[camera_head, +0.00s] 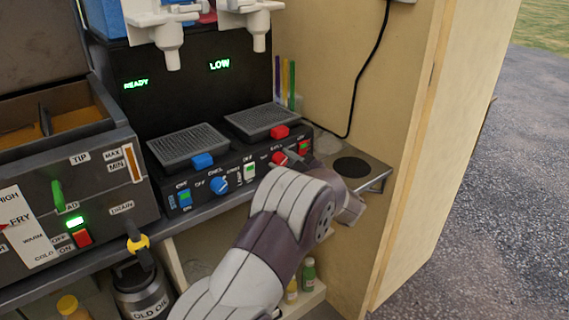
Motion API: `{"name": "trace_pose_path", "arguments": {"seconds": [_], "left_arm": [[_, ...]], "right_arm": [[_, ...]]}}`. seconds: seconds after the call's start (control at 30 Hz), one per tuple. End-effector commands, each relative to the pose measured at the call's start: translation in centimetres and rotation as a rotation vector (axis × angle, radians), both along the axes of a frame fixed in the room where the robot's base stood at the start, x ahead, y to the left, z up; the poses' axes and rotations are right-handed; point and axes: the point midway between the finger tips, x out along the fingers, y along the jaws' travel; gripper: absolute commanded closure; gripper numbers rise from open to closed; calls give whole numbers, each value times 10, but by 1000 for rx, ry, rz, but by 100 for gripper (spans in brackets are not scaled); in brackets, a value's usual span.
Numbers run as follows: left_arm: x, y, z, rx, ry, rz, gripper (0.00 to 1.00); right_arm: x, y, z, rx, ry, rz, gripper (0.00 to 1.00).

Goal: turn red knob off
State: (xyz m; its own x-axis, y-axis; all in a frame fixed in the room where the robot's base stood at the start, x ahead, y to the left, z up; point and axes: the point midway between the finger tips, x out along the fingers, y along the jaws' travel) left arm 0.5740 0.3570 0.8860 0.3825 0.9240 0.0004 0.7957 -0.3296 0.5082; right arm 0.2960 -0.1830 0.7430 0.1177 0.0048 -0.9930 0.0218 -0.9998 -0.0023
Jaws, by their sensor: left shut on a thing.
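The red knob (279,158) is on the right half of the front panel of the black drink machine (235,160), in the head view. It is partly covered by my left arm, so the way its pointer faces is unclear. My left gripper (290,164) is at the knob and shut on it. Its fingers are mostly hidden behind my own wrist. My right gripper is not in view.
A blue knob (219,185) and several lit switches share the panel. Two drip trays (188,145) sit above it, under white taps (170,45). A fryer (70,190) stands at left. A black cable (365,80) hangs on the right wall.

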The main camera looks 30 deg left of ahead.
Motion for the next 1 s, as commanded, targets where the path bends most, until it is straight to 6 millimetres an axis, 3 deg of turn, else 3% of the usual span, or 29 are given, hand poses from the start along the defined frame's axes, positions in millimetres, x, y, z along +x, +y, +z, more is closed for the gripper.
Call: {"name": "trace_pose_path", "arguments": {"seconds": [0.37,1.0], "left_arm": [[-1,0,-5,-74,-176,1,92],[-2,0,-10,-305,-735,-1,92]], "right_arm": [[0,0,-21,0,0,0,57],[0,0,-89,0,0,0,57]]}}
